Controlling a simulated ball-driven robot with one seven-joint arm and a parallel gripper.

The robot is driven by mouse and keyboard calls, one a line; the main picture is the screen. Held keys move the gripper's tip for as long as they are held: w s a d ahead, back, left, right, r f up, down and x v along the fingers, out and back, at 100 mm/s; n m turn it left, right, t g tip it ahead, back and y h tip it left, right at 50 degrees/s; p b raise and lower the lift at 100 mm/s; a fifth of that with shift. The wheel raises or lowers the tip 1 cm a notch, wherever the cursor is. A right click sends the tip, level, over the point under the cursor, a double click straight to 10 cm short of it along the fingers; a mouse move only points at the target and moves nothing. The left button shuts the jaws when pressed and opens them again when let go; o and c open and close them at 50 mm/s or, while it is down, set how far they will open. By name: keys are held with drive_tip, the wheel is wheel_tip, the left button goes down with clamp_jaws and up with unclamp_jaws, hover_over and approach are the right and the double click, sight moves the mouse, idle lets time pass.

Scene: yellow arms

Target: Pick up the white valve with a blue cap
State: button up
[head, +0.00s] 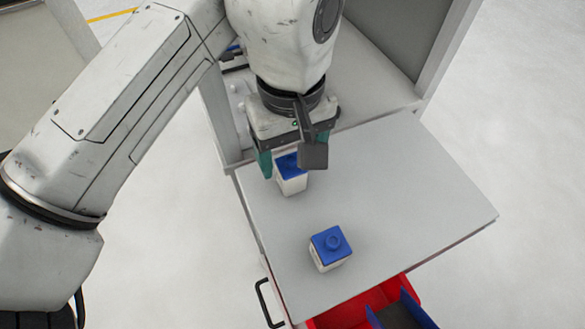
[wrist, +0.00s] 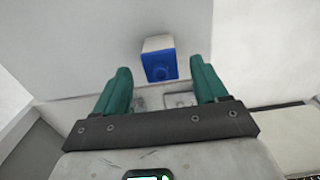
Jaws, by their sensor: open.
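Two white valves with blue caps stand upright on the grey tabletop. The back valve (head: 292,182) is partly covered by my gripper (head: 293,153) in the head view. The front valve (head: 330,250) stands clear of it, nearer the front edge. My gripper is open, with green fingers pointing down at the back valve. In the wrist view, one valve (wrist: 159,58) lies ahead of and between the two spread fingers of my gripper (wrist: 160,76), with a gap on each side. No contact shows. I take it for the back valve.
The grey tabletop (head: 410,190) is clear to the right of both valves. A red drawer or bin (head: 350,312) with a blue divider sits below the front edge. A black handle (head: 268,303) is at the front left. A grey upright frame (head: 445,50) stands behind.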

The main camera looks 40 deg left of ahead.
sight(291, 172)
wheel_tip(291, 172, down, 5)
drive_tip(key=shift+f, duration=0.1)
idle(0.3)
drive_tip(key=c, duration=1.1)
